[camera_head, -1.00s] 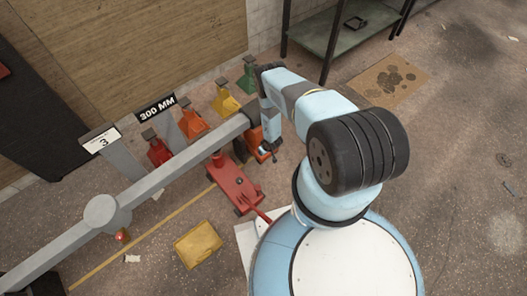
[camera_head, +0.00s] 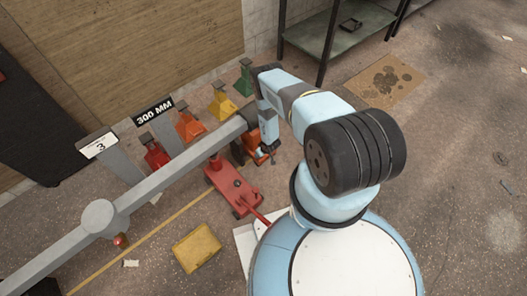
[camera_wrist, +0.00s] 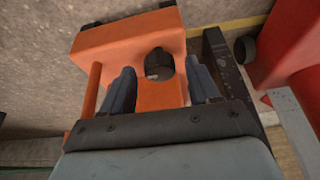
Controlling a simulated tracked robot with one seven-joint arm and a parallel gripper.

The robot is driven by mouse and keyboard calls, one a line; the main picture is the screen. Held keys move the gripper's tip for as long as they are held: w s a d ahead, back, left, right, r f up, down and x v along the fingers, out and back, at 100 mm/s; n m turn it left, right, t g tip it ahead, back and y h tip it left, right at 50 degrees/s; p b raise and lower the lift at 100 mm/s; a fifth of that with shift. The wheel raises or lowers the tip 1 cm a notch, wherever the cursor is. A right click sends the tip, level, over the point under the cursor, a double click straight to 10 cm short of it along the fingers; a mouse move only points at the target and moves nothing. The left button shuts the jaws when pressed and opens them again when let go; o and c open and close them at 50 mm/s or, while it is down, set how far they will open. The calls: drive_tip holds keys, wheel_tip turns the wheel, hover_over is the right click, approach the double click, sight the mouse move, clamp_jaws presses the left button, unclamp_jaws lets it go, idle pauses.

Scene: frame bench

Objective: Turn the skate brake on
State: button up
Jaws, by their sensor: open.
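The orange skate (camera_wrist: 130,40) fills the upper middle of the wrist view. A dark round knob (camera_wrist: 159,64) stands on its face; I cannot tell whether this is the brake control or how it is set. My gripper (camera_wrist: 160,82) is open, with one blue-grey finger on each side of the knob and gaps between. In the head view the skate (camera_head: 252,143) is a small orange body partly hidden behind my gripper (camera_head: 266,150), beside the grey beam's end.
A red trolley jack (camera_head: 228,188) stands close to the left of the skate. A long grey beam (camera_head: 160,172) runs past it. Coloured stands (camera_head: 190,127) line the wall side. A yellow tray (camera_head: 196,248) lies on the floor. Open floor lies to the right.

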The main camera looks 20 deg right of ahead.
drive_tip(key=v, duration=1.3)
drive_tip(key=shift+r, duration=0.2)
drive_tip(key=shift+s, duration=0.15)
